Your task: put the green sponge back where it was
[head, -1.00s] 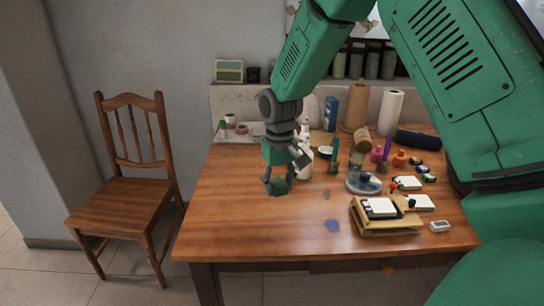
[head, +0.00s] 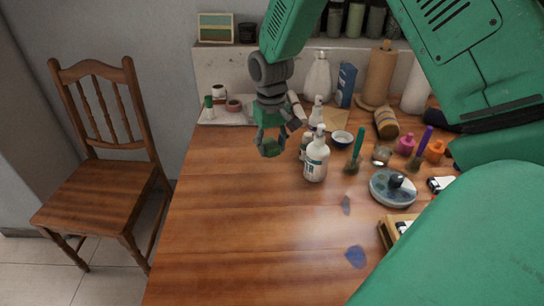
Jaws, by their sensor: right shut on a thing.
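The green sponge (head: 271,148) is a small dark green block between my right gripper's fingertips. My right gripper (head: 274,142) is shut on it, over the back left part of the wooden table (head: 215,215). The fingers partly hide the sponge. I cannot tell for sure whether it is clear of the tabletop. My left gripper is not in view.
White pump bottles (head: 316,160) stand just right of the gripper. A pale tray (head: 243,117) with small pots lies behind it to the left. Brushes and a round palette (head: 393,188) are at right. The left tabletop is clear. A chair (head: 100,170) stands left.

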